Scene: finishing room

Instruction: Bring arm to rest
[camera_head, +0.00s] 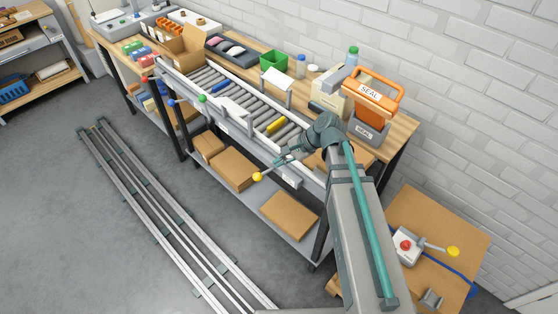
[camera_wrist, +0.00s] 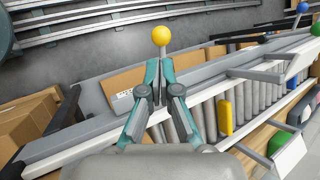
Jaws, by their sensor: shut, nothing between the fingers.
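My gripper (camera_head: 280,163) is at the front edge of the roller conveyor (camera_head: 231,98), at the end of my arm reaching in from the lower right. In the wrist view my gripper (camera_wrist: 160,66) has its two teal and grey fingers closed together, with nothing held. A yellow ball knob (camera_head: 257,176) is just past the fingertips; it also shows in the wrist view (camera_wrist: 162,36). I cannot tell whether the fingertips touch its stem.
Yellow (camera_head: 276,126) and blue (camera_head: 220,87) pieces lie on the rollers. Green (camera_head: 202,98) and blue (camera_head: 171,102) knobs stick out along the conveyor front. Cartons (camera_head: 232,168) sit on the shelf below. An orange SEAL device (camera_head: 372,92) stands right. Open floor with rails (camera_head: 160,215) lies left.

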